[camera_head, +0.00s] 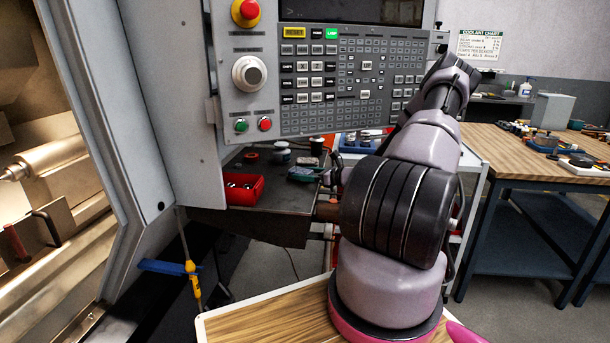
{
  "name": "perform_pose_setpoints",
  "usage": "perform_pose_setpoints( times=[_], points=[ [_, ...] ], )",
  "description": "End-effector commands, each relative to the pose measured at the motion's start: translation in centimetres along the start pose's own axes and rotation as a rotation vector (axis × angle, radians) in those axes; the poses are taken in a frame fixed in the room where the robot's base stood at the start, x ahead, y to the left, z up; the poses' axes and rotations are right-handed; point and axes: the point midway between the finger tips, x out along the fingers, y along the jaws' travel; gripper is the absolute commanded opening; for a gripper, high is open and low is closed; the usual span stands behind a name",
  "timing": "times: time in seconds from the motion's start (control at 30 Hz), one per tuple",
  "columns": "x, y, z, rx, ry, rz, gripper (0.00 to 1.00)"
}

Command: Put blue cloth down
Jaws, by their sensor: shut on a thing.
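My arm rises from the bottom centre and bends away toward the upper right. Its grey and black links fill the middle right of the view. My gripper does not show, so its fingers and anything between them are out of sight. I cannot make out a blue cloth for certain. A narrow blue piece (163,267) shows at the lower left beside a yellow fitting (191,268) by the lathe's edge; I cannot tell what it is.
The machine control panel (330,75) stands upright behind my arm. Below it, a dark shelf (265,221) bears a red bin (243,190) and small items. A wood-topped workbench (510,150) with several objects stands at right. The open lathe (50,180) is at left.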

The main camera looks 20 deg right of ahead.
Motion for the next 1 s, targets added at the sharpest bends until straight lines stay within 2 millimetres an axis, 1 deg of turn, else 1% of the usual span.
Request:
perform_pose_setpoints(
  times=[0.2, 0.33, 0.37, 0.4, 0.6, 0.7, 0.77, 0.87, 1.0],
  points=[
    [0.0, 0.0, 0.0, -0.002, 0.0, 0.0, 0.27],
    [0.1, 0.0, -0.4, -0.001, 0.0, 0.001, 0.27],
    [0.1, 0.0, -0.3, -0.001, 0.001, 0.001, 0.93],
    [0.1, 0.0, -0.3, -0.001, 0.001, 0.001, 1.0],
    [0.0, 0.0, -0.3, -0.001, 0.0, 0.0, 1.0],
    [-0.1, 0.0, 0.1, -0.002, 0.0, 0.0, 1.0],
    [-0.8, -0.1, 0.0, -0.002, 0.001, -0.002, 1.0],
    [-2.5, -0.1, 0.0, -0.002, 0.002, -0.002, 1.0],
    [-5.6, -0.1, 0.0, -0.002, 0.002, -0.002, 1.0]
  ],
)
